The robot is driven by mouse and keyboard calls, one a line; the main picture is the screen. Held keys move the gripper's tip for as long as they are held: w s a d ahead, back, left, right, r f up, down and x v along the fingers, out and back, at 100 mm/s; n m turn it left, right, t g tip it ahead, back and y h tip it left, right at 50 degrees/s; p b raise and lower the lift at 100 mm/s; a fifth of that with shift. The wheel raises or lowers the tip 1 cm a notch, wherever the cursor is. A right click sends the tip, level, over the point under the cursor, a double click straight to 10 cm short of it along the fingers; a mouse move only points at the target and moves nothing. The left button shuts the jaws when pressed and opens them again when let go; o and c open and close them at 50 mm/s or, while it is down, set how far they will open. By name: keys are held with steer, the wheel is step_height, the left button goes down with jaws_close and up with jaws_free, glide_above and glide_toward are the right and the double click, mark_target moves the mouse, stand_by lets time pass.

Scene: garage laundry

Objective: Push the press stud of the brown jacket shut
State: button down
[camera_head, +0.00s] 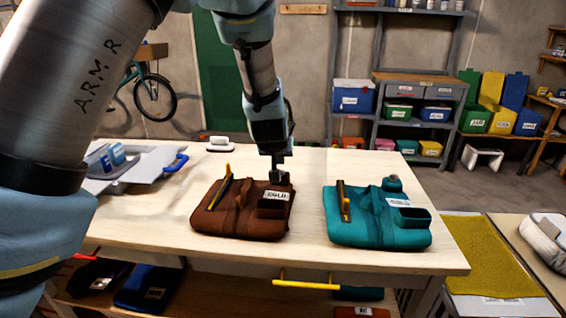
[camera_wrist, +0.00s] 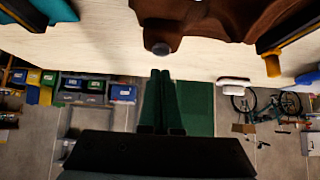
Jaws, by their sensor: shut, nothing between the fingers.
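The brown jacket (camera_head: 225,222) lies folded on the pale table, with a yellow-and-black strip along its left side and a dark box-like piece with a white label at its right. In the wrist view the brown jacket (camera_wrist: 205,15) is at the top, with a dark grey round press stud (camera_wrist: 160,48) on a small tab at its edge. My gripper (camera_head: 279,178) is at the jacket's back right corner and hides the stud in the head view. Its fingers (camera_wrist: 160,72) are together and empty, appearing just below the stud in the wrist view. Contact cannot be told.
A similar teal jacket (camera_head: 375,232) lies to the right on the table (camera_head: 310,258). A white-and-blue iron-like object (camera_head: 110,160) sits on a grey board at the left. A small white block (camera_head: 218,146) is at the back edge. The table between the jackets is clear.

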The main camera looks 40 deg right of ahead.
steer(key=r+v, duration=0.1)
steer(key=v, duration=0.9)
steer(key=shift+r+p, duration=0.2)
steer(key=shift+p, duration=0.15)
steer(key=shift+w+d, duration=0.15)
steer(key=w+a+f+n+g+y, duration=0.15)
steer(key=w+a, duration=0.25)
steer(key=a, duration=0.7)
steer(key=w+a+f+n+g+y, duration=0.1)
steer(key=w+a+f+n+y, duration=0.15)
steer(key=a, duration=0.85)
steer(key=s+a+n+g+y, duration=0.1)
steer(key=s+a, duration=0.2)
steer(key=a, duration=0.8)
steer(key=s+a+f+n+g+y, duration=0.1)
steer(key=s+a+n, duration=0.1)
steer(key=a, duration=0.9)
steer(key=shift+s, duration=0.55)
